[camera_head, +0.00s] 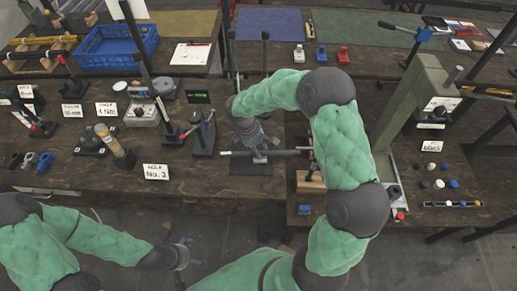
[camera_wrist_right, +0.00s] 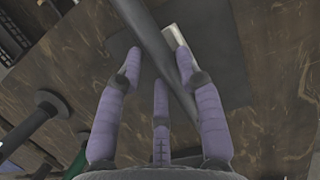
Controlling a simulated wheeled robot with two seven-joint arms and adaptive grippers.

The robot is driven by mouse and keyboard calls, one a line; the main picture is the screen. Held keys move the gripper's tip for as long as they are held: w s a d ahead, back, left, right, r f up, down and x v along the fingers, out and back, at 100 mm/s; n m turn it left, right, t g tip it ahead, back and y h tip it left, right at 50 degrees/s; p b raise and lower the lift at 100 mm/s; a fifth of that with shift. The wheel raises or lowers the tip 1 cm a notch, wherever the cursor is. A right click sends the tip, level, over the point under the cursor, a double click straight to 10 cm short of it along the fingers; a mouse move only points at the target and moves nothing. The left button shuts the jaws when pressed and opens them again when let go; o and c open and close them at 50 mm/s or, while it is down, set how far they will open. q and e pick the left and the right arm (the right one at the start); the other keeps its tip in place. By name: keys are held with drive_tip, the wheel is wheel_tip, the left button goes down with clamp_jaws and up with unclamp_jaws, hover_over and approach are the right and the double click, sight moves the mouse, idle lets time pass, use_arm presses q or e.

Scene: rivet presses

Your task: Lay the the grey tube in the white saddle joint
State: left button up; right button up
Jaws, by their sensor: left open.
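The grey tube (camera_head: 288,153) lies roughly left to right near the front of the middle table. In the right wrist view the tube (camera_wrist_right: 153,40) runs diagonally below my fingers. A pale piece, seemingly the white saddle joint (camera_wrist_right: 177,37), shows beside and partly behind it; whether the tube is seated in it cannot be told. My right gripper (camera_head: 260,155) is over the tube's middle. Its fingers (camera_wrist_right: 159,62) are spread around the tube, with a gap on the left side. My left gripper (camera_head: 188,252) is open and empty, in front of the table.
A dark mat (camera_head: 250,169) lies under the tube area. Stands and a black device (camera_head: 203,137) are to the left, beside a white label card (camera_head: 157,172). A wooden block (camera_head: 309,182) and a green press (camera_head: 408,100) stand to the right. A blue crate (camera_head: 118,48) is at the back left.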

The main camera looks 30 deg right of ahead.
drive_tip(key=o, duration=0.3)
drive_tip(key=shift+s+a+f, duration=0.1)
drive_tip(key=shift+s+f, duration=0.3)
drive_tip(key=shift+f, duration=0.35)
drive_tip(key=shift+w, duration=0.1)
drive_tip(key=shift+w+r, duration=0.15)
drive_tip(key=shift+r, duration=0.2)
drive_tip(key=v, duration=1.1)
drive_tip(key=shift+r, duration=0.35)
